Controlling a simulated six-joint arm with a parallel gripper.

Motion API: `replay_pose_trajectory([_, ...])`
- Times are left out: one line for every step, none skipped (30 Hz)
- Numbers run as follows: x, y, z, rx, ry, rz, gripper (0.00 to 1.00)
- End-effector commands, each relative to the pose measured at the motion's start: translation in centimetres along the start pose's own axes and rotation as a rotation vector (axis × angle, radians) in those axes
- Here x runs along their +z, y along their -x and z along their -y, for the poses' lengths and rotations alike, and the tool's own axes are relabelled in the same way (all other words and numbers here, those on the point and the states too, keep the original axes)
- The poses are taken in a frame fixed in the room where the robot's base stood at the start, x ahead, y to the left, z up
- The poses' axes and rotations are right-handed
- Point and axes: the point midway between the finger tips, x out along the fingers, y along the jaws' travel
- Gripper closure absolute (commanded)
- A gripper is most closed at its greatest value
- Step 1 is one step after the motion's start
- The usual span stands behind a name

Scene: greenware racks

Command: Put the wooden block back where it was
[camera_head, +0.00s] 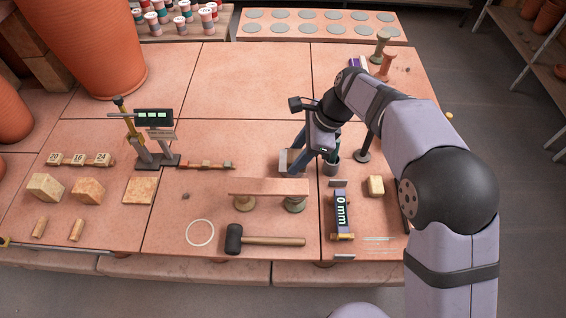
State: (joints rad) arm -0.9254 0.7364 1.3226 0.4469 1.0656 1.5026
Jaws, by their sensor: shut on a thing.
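My gripper (297,158) is at the middle right of the table, pointing down. It is shut on a pale grey-brown block (286,161), partly hidden by the fingers. I cannot tell for sure whether this is the wooden block, or whether it touches the table. Two tan blocks (45,187) (89,191) and a flat square piece (140,190) lie at the left. A small yellowish block (376,186) lies at the right, beside the display bar.
A plank on two round supports (268,187) stands just in front of my gripper. A dark cup (331,165) and a black stand (363,155) are close to its right. A mallet (265,241), a ring (200,233) and a "0 mm" gauge (341,212) lie in front. The back middle tiles are clear.

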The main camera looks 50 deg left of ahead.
Motion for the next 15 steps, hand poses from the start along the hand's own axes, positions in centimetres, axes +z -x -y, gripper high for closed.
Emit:
replay_pose_trajectory([0.1,-0.4,0.3,-0.002,-0.008,0.0,0.88])
replay_pose_trajectory([0.1,-0.6,0.5,-0.005,-0.015,0.0,0.88])
replay_pose_trajectory([0.2,-1.0,0.9,-0.01,-0.026,0.0,0.88])
replay_pose_trajectory([0.3,-1.3,1.2,-0.015,-0.038,0.0,0.88])
replay_pose_trajectory([0.5,-1.6,1.6,-0.02,-0.05,0.0,0.88])
replay_pose_trajectory([0.7,-2.2,2.2,-0.028,-0.07,0.0,0.88])
replay_pose_trajectory([0.9,-2.7,2.6,-0.035,-0.087,0.0,0.88])
replay_pose_trajectory([1.1,-3.2,3.2,-0.043,-0.107,0.0,0.88])
replay_pose_trajectory([1.4,-4.0,3.9,-0.055,-0.137,0.0,0.88])
replay_pose_trajectory([1.7,-4.5,4.5,-0.066,-0.162,0.001,0.88])
replay_pose_trajectory([2.0,-5.2,5.1,-0.076,-0.187,0.0,0.88])
replay_pose_trajectory([2.4,-6.1,5.9,-0.092,-0.223,0.0,0.88])
replay_pose_trajectory([2.8,-6.8,6.5,-0.105,-0.252,0.0,0.88])
replay_pose_trajectory([3.2,-7.5,7.1,-0.117,-0.282,0.001,0.88])
replay_pose_trajectory([3.7,-8.4,7.8,-0.135,-0.322,0.0,0.88])
